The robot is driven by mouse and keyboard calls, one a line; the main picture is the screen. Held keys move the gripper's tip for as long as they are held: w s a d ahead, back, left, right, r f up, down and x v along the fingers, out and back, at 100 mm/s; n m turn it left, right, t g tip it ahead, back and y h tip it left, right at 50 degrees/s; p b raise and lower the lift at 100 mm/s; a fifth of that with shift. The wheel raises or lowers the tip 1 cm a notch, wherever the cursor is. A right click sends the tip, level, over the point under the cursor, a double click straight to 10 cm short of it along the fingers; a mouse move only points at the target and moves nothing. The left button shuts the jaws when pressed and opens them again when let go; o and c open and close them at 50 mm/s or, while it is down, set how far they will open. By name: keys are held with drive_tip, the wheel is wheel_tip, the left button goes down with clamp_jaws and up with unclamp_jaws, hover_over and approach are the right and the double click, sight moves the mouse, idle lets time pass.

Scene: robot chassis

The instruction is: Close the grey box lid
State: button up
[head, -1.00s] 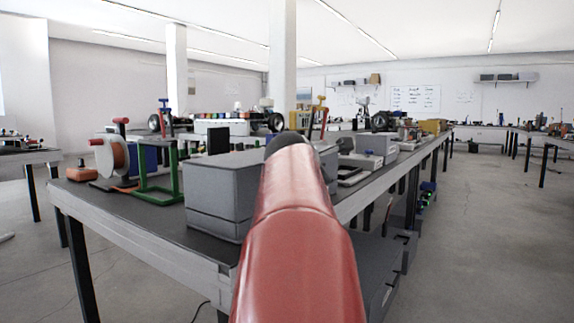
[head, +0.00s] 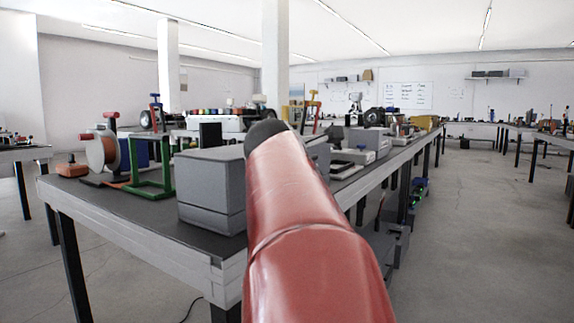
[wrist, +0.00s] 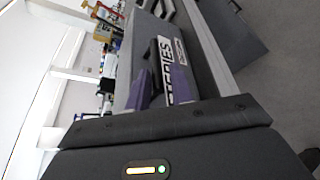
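A grey box (head: 211,190) stands on the near end of the dark-topped workbench in the head view, left of my red arm. A seam runs around its side below the top. Its top looks flat, and I cannot tell how far its lid is open. My arm hides its right side. My gripper is hidden behind the arm in the head view. In the wrist view, the dark housing and crossbar of my gripper (wrist: 165,128) fill the bottom.
The workbench (head: 125,212) runs away to the right. Grey equipment (head: 366,142) stands farther along. Open floor (head: 475,230) lies to the right.

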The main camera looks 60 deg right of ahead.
drive_tip(key=shift+v, duration=1.65)
